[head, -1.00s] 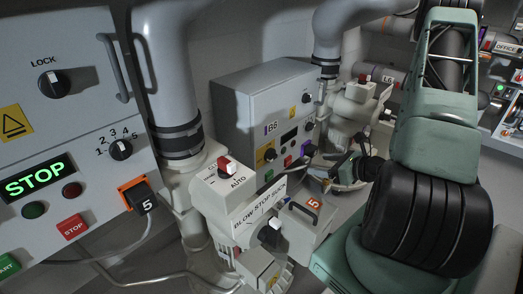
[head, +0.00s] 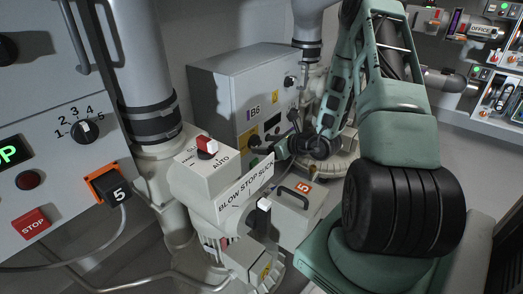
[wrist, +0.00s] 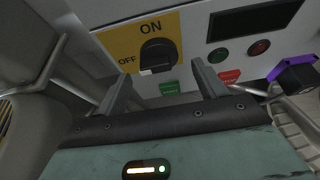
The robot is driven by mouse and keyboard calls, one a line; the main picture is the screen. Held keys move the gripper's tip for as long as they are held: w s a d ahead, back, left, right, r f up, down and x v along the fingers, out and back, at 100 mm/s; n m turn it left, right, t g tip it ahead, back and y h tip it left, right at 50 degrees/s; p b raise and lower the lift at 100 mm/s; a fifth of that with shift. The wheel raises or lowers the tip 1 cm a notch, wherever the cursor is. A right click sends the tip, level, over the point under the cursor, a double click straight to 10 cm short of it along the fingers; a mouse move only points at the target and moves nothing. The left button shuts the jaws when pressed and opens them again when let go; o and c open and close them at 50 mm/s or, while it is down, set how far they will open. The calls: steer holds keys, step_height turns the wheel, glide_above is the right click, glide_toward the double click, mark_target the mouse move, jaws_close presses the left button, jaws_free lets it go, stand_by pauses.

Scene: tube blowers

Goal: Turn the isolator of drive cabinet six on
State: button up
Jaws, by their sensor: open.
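The drive cabinet marked B6 (head: 254,112) is a grey box at the middle of the head view. Its isolator (wrist: 158,52) is a black knob on a yellow plate (wrist: 118,47), with ON above it and OFF to its left. The knob's white mark sits at its lower left, on the OFF side. My gripper (wrist: 163,88) is open and empty, its two fingers spread below the knob in the wrist view, with the knob between their lines. I cannot tell whether they touch it. In the head view my gripper (head: 280,148) is at the cabinet's front, partly hiding it.
Green (wrist: 169,88) and red (wrist: 229,77) push buttons are near the fingertips. A purple-framed black connector (wrist: 295,73) is at the right. In the head view, the blower unit with the BLOW STOP SUCK switch (head: 245,190) and a case marked 5 (head: 298,198) stand in front.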

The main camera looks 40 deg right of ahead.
mark_target(256, 143)
steer(key=shift+b+x, duration=0.3)
steer(key=shift+x, duration=0.95)
steer(key=c, duration=1)
steer(key=shift+o, duration=0.2)
